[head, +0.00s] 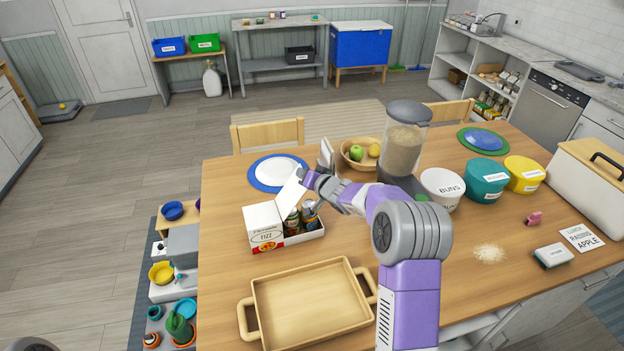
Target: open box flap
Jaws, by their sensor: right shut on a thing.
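A white box (264,233) with a printed front stands on the wooden table, left of centre. Its top is partly open and several cans (293,221) show inside. A white flap (291,191) stands raised and tilted at the back of the box. My right gripper (303,177) reaches in from the right and is shut on the flap's upper edge; its fingertips are small and partly hidden. My left gripper is not in view.
A wooden tray (313,340) lies in front of the box. A blue-rimmed plate (255,179) and a fruit bowl (347,163) are behind it. A blender-like container (403,150) and bowls (485,181) stand to the right. The table left of the box is clear.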

